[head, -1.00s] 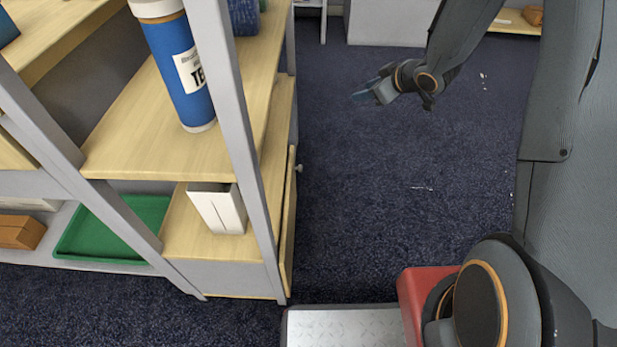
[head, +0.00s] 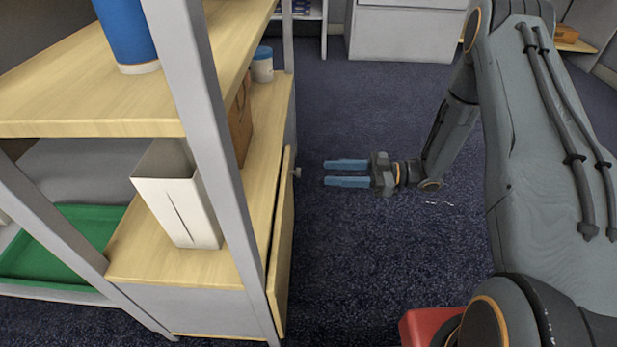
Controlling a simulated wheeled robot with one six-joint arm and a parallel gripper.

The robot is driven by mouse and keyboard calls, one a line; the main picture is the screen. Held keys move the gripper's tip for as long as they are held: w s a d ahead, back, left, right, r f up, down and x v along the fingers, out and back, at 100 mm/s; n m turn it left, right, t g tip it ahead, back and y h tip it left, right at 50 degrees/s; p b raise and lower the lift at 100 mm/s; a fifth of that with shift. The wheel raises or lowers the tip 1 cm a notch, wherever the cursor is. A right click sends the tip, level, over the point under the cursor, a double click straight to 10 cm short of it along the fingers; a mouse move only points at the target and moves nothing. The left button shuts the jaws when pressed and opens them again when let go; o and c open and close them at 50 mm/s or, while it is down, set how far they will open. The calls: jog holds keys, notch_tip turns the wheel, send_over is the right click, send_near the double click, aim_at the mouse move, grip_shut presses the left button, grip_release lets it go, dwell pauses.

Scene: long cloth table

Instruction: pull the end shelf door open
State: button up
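The end shelf door (head: 283,245) is a light wooden panel on the right end of the shelf unit, seen nearly edge-on. It stands slightly off the end of the unit at its near edge; how far it is open is hard to judge. A small grey knob (head: 297,172) sticks out from it near its top far edge. My gripper (head: 326,173) has two blue fingers spread apart, pointing left at the knob. It is empty, with a small gap between the fingertips and the knob.
The shelf (head: 215,240) holds a white box (head: 177,195), a brown box (head: 240,120) and a blue-lidded jar (head: 262,64). A blue bottle (head: 127,32) stands on the board above. A green tray (head: 70,240) lies lower left. Dark carpet (head: 370,270) is clear right of the door.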

jog(key=a+b, duration=0.2)
jog(key=a, duration=0.5)
jog(key=shift+a, duration=0.25)
jog(key=shift+w, duration=0.1)
grip_shut()
